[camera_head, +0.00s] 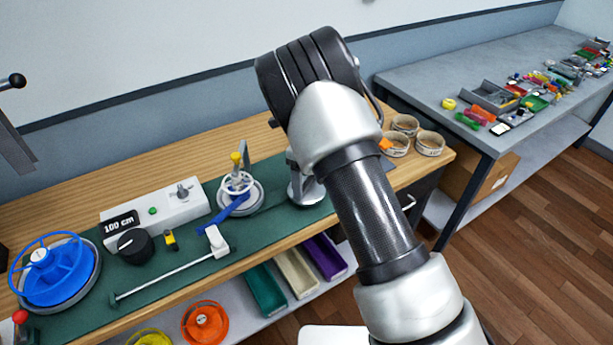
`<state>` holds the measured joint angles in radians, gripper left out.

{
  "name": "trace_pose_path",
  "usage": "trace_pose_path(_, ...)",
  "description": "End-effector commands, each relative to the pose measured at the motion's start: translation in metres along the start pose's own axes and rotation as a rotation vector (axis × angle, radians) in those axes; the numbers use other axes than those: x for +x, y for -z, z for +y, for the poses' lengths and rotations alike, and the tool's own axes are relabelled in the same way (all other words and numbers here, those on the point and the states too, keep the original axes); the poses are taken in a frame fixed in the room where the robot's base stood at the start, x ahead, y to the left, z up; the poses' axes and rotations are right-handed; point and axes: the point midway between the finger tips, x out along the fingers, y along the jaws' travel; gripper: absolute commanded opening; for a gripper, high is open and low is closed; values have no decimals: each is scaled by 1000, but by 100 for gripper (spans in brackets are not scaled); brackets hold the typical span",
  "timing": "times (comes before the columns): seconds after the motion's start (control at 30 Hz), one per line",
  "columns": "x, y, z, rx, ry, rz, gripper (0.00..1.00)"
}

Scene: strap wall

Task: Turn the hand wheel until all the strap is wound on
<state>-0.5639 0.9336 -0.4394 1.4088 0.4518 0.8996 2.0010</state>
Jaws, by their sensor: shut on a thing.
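A small white spoked wheel (237,183) with a yellow knob on top sits on a round grey base on the green mat. A short blue piece (231,208), which may be strap, lies slanting beside that base. A large blue spoked wheel (55,273) sits on a grey disc at the far left. I cannot tell which one is the hand wheel. Right of the white wheel, a silver round part (307,190) shows partly behind my arm.
A white box (157,214) with a "100 cm" display and a black knob (134,246) stands mid-bench. A thin rod (165,277) with a white block lies in front. Several pale rings (429,144) sit at right. Coloured bins (266,292) and wheels (205,323) are below.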

Motion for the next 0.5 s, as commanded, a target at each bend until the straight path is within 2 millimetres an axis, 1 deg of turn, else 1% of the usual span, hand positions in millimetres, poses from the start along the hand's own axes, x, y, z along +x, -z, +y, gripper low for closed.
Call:
trace_pose_path(0.2, -2, 0, 0, 152, 1, 0, 50)
trace_pose_path(0.5, -1, 0, 0, 276, 1, -1, 50)
